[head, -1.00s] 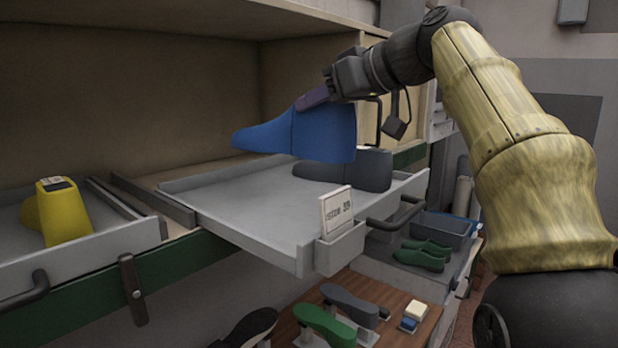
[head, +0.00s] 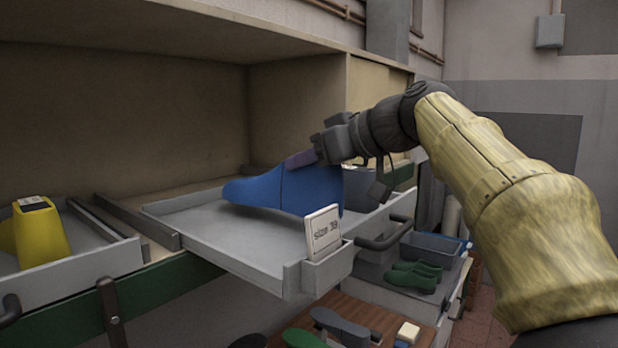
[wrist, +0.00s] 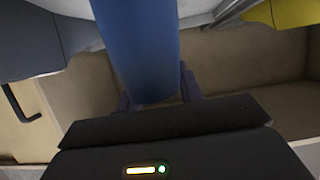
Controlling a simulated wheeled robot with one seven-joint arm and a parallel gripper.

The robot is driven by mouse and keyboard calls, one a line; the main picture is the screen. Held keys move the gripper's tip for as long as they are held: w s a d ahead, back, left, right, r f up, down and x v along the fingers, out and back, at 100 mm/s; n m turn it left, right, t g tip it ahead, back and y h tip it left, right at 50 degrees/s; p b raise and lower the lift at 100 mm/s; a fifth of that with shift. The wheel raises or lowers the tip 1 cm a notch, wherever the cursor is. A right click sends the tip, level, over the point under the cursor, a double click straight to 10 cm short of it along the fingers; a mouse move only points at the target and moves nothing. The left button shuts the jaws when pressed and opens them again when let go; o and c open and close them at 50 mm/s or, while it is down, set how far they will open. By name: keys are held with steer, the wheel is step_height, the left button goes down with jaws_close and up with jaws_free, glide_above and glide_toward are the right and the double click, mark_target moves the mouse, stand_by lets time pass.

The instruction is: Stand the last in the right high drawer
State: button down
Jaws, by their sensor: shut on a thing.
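A blue last (head: 285,189) is in my gripper (head: 303,160), over the right high drawer (head: 222,233). The drawer is pulled out and has a "size 39" card (head: 322,232) at its front. The last sits low, toe to the left; I cannot tell whether its sole touches the drawer floor. In the wrist view the blue last (wrist: 140,45) is between the purple fingers of my gripper (wrist: 158,100). A dark grey last (head: 357,190) stands in the same drawer, behind and to the right, partly hidden by the blue one.
A yellow last (head: 36,232) stands in the open left drawer (head: 75,284). A dark rail (head: 125,221) lies between the drawers. Below are green shoes (head: 415,276) and a grey bin (head: 432,249). The right drawer's left part is bare.

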mark_target(309, 178)
steer(key=shift+f, duration=1.45)
steer(key=shift+f, duration=0.1)
steer(key=c, duration=0.9)
jaws_free()
steer(key=shift+f, duration=0.1)
steer(key=shift+r, duration=0.2)
steer(key=shift+s+d, duration=0.25)
steer(key=shift+d, duration=0.1)
steer(key=b+v, duration=0.2)
steer(key=v, duration=0.9)
steer(key=shift+r+b, duration=0.25)
steer(key=shift+b, duration=0.15)
steer(key=shift+s, duration=0.1)
